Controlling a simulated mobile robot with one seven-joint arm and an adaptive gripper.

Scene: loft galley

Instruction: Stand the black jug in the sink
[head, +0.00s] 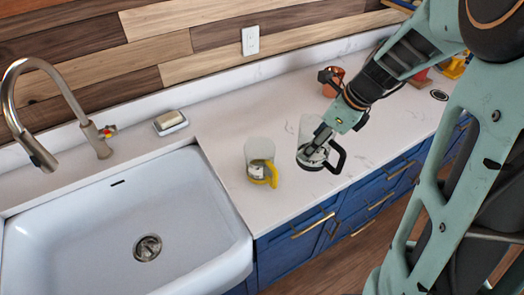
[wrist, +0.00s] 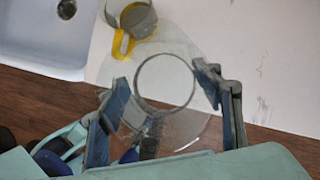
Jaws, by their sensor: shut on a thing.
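The black jug (head: 307,153) is a clear glass jug with a black base and black handle, right of the sink. My gripper (head: 322,134) is shut on it from above and behind. In the wrist view the jug's clear body (wrist: 187,112) lies between the two fingers of my gripper (wrist: 163,80). It looks upright and overlaps the counter's front edge in that view; its height above the counter is hard to tell. The sink (head: 85,225) is a white basin at the left with a drain, empty. Its corner also shows in the wrist view (wrist: 35,35).
A similar glass jug with a yellow handle (head: 260,160) stands on the counter between sink and black jug. A curved tap (head: 50,75) rises behind the sink, with a soap dish (head: 170,122) beside it. An orange object (head: 331,76) stands behind my arm.

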